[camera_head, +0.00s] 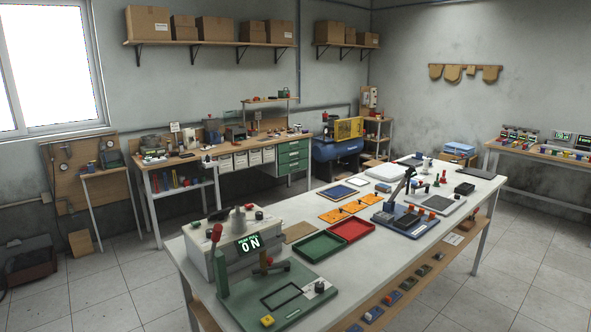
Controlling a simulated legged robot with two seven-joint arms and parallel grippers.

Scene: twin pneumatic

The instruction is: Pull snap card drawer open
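No drawer can be made out as the snap card drawer from a readable label. A green drawer unit (292,157) stands under the right end of the wooden workbench by the back wall, and its fronts look shut. A row of small white-fronted bins or drawers (247,159) hangs under the same bench, to the left of the green unit. Any labels on them are too small to read. Neither of my grippers is in view.
A blue compressor (337,147) stands right of the back bench.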

